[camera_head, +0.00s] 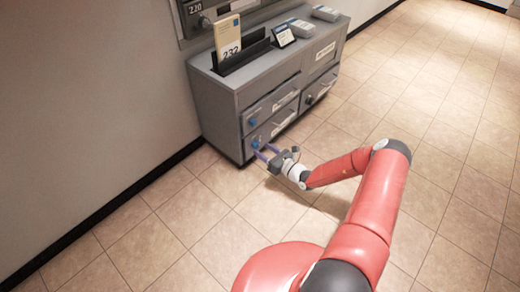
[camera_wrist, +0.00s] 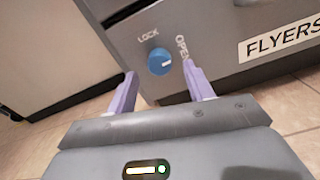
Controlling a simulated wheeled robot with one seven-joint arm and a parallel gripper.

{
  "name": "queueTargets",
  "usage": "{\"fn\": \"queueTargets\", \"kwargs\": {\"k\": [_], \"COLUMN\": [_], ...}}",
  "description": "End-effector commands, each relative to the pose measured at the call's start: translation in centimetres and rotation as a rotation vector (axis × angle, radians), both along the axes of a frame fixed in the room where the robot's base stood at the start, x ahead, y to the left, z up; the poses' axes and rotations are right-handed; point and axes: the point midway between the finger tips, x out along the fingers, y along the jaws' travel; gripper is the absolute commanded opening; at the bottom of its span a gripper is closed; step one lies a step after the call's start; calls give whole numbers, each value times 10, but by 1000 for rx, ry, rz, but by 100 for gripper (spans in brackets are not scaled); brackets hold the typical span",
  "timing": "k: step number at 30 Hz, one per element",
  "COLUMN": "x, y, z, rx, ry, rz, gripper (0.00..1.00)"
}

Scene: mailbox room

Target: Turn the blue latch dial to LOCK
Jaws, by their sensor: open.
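The blue latch dial (camera_wrist: 159,61) is on a grey drawer front in the wrist view, with LOCK printed at its upper left and OPEN at its right. Its short white mark points right, toward the OPEN side. In the head view, a lower blue dial (camera_head: 255,143) sits just beyond my fingertips. My gripper (camera_head: 263,152) is open, its two purple fingers (camera_wrist: 160,69) spread on either side of the dial in the wrist picture. I see no contact with the dial; the exact gap in depth is unclear.
The grey cabinet (camera_head: 222,112) stands against the wall. Another blue dial (camera_head: 251,122) is on the drawer above. A FLYERS label (camera_wrist: 281,40) is right of the dial. A yellow card marked 232 (camera_head: 228,40) and small devices are on top. The tiled floor around is clear.

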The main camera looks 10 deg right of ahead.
Motion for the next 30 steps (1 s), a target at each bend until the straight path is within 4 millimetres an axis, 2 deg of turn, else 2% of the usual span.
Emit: {"fn": "queueTargets", "kwargs": {"k": [6,15,25,26,30], "x": [18,21,21,21,21], "y": [13,15,15,15,15], "z": [-1,0,0,0,0], "rx": [-1,-1,-1,-1,-6], "ry": [0,0,0,0,-3], "rz": [0,1,1,1,1], "gripper": [52,52,10,8,8]}}
